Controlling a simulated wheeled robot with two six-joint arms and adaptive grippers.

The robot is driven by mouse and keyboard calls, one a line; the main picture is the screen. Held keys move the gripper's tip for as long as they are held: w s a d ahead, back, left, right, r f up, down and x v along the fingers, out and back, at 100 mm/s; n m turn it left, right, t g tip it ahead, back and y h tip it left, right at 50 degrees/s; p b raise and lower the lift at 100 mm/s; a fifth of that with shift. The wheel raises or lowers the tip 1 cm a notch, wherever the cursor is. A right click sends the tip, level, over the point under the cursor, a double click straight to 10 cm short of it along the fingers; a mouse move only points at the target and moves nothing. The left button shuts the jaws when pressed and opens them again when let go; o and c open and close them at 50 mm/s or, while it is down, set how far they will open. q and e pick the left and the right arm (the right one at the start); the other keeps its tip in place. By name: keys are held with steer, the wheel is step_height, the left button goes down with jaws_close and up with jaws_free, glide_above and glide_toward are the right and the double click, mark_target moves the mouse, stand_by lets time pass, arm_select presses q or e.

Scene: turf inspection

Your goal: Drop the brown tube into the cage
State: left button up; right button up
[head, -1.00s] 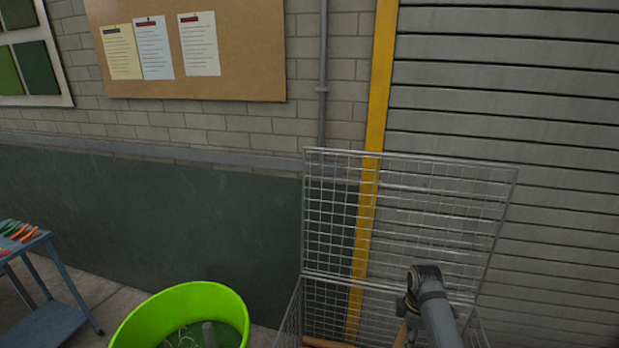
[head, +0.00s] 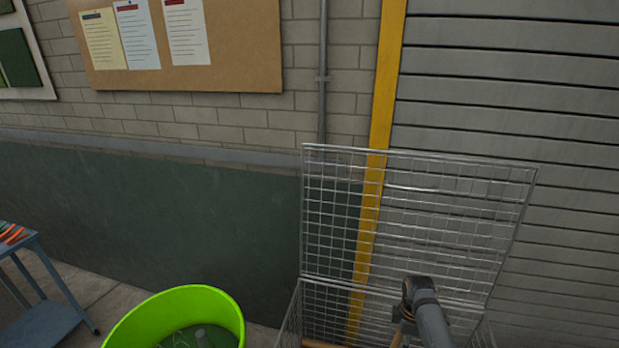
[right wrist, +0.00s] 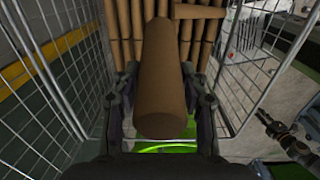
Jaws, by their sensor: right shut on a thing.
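The brown tube (right wrist: 160,62) is in my right gripper (right wrist: 161,82), which is shut on it in the right wrist view. The wire mesh cage (head: 301,318) stands at the lower middle of the head view, its mesh panel (head: 335,215) raised at the back. My right wrist is over the cage in the head view, and the fingers are cut off or hidden. In the wrist view, mesh walls rise on both sides of the held tube. A dark jointed part (right wrist: 285,138) at the right may be my left arm; its jaws are unclear.
Several brown tubes (right wrist: 125,25) lie side by side beyond the held one, with another (right wrist: 200,12) across them. A lime green tub (head: 222,304) stands left of the cage. A blue cart (head: 45,325) is at far left. A shutter and wall are behind.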

steer(key=shift+s+r, duration=0.15)
steer(key=o, duration=1)
steer(key=shift+s+a+r, duration=0.1)
steer(key=shift+s+r, duration=0.05)
steer(key=shift+s, duration=0.1)
steer(key=shift+o, duration=0.9)
steer(key=r, duration=1.2)
steer(key=shift+w, duration=0.2)
arm_select(q)
steer(key=s, duration=0.3)
steer(key=shift+a+f, duration=0.1)
arm_select(e)
steer(key=shift+f, duration=0.1)
arm_select(q)
steer(key=shift+s, duration=0.15)
arm_select(e)
steer(key=shift+s, duration=0.1)
